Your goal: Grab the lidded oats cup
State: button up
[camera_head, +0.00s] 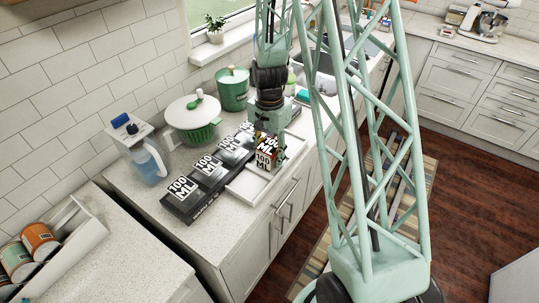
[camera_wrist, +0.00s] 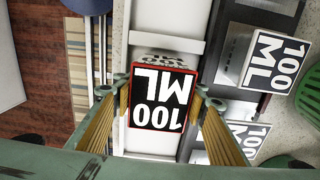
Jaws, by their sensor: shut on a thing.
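My gripper (camera_head: 268,134) is shut on a box (camera_head: 267,160) with a black top marked "100 ML" in white. In the wrist view the gripper (camera_wrist: 160,98) has its two fingers against opposite sides of the box (camera_wrist: 160,112), which has a thin red edge. The box is over the white tray (camera_head: 254,190) on the counter; I cannot tell whether it touches the tray. I cannot make out anything that is clearly a lidded oats cup.
A dark holder (camera_head: 200,211) with several "100 ML" pieces lies left of the tray. Behind stand a blue-and-white pitcher (camera_head: 149,163), a green-and-white lidded pot (camera_head: 192,118) and a green canister (camera_head: 232,90). A rack with cans (camera_head: 39,240) is at lower left.

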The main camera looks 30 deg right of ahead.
aim_at(269, 146)
jog(key=shift+r, duration=0.1)
jog(key=shift+r, duration=1.6)
jog(key=s+d+r+b, duration=0.1)
jog(key=s, duration=1.5)
jog(key=shift+d+r, duration=0.3)
